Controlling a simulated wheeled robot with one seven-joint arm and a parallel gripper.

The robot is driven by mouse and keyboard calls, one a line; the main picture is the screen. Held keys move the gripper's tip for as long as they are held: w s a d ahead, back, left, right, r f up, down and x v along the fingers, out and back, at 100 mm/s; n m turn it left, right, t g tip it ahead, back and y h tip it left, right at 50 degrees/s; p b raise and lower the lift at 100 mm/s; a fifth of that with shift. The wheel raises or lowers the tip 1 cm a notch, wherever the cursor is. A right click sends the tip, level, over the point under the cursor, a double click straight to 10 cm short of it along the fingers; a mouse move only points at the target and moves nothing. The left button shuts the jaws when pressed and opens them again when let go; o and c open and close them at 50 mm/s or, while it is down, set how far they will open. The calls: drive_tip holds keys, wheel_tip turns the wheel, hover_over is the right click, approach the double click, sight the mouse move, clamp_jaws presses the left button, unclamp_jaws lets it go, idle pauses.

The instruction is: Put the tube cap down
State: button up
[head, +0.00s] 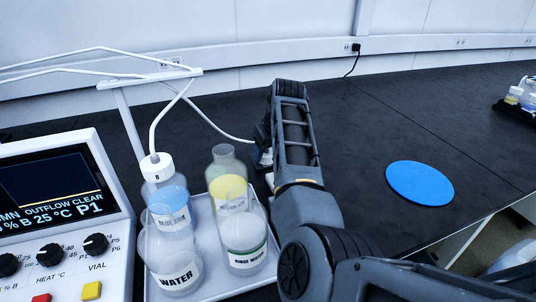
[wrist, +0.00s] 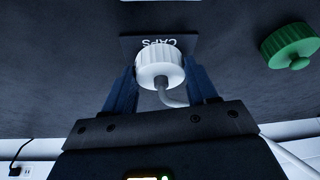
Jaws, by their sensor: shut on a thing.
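A white ribbed cap (wrist: 160,62) with a pale tube (wrist: 172,98) running from it is between the blue fingers of my gripper (wrist: 160,78) in the wrist view. My gripper is shut on this cap. Behind the cap lies a dark patch labelled CAPS (wrist: 130,45); I cannot tell whether the cap touches it. In the head view my arm hides most of the gripper and the held cap. A white tube (head: 232,134) runs from the stand toward the gripper.
A green cap (wrist: 290,46) lies at the right in the wrist view. A white tray (head: 208,291) holds several bottles, one with a white tubed cap (head: 156,167). A control unit (head: 62,215) stands at left. A blue disc (head: 420,183) lies right, with clear bench around it.

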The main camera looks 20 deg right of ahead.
drive_tip(key=o, duration=1.1)
drive_tip(key=shift+f, duration=0.1)
drive_tip(key=p+v, duration=0.1)
drive_tip(key=v, duration=1.1)
